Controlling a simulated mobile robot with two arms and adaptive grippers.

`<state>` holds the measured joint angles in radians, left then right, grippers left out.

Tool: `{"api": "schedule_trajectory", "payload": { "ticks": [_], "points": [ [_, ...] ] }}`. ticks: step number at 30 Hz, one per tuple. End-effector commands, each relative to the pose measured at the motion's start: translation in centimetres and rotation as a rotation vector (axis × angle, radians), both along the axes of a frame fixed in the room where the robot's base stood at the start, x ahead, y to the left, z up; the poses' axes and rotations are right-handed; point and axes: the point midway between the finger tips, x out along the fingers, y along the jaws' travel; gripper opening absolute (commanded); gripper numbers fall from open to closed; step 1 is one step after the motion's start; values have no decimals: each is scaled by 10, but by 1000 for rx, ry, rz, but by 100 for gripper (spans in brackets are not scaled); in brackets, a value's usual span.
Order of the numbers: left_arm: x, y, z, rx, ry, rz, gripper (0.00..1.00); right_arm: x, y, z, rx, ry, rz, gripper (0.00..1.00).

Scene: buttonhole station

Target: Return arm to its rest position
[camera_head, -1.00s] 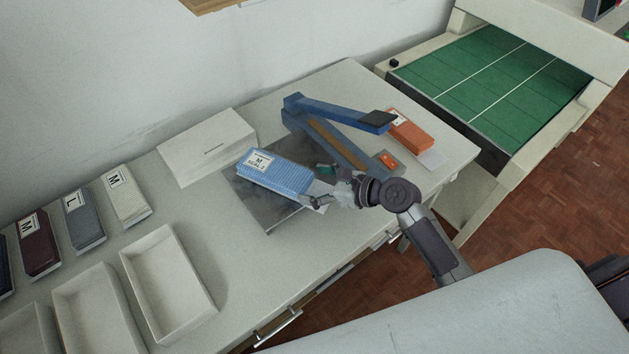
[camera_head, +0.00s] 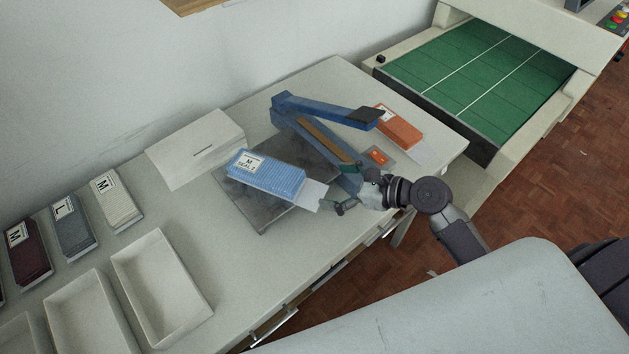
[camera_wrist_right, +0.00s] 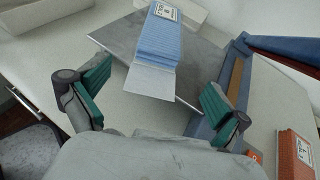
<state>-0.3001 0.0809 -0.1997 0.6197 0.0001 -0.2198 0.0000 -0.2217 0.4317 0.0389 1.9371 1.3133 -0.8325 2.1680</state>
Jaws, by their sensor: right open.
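My right gripper (camera_head: 342,186) is open and empty, at the near edge of the dark grey plate. In the right wrist view its two green-padded fingers (camera_wrist_right: 152,98) stand wide apart. The light blue bundle (camera_head: 266,174), labelled M, lies on the grey plate (camera_head: 262,216). Its white card end (camera_head: 312,195) points toward the gripper; in the wrist view this card (camera_wrist_right: 151,80) shows between and beyond the fingers, apart from both. My left gripper is not in view.
A blue long-armed stapler-like tool (camera_head: 325,108) and an orange bundle (camera_head: 399,127) stand behind the gripper. A white box (camera_head: 196,146), open trays (camera_head: 160,290) and labelled bundles (camera_head: 118,200) are to the left. A green-topped machine (camera_head: 480,75) stands at the back right.

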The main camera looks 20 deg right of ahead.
Motion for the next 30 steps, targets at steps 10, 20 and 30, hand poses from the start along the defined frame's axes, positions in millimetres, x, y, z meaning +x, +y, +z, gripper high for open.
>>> {"api": "schedule_trajectory", "payload": {
  "ticks": [10, 20, 30],
  "points": [
    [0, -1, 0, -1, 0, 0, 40, -27, -26, 16, 0, 0, 2, 100],
    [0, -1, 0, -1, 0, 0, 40, -41, -13, 4, -146, -68, 98, 100],
    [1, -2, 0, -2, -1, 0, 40, -127, 29, -53, -1057, -529, 859, 100]
  ]
}}
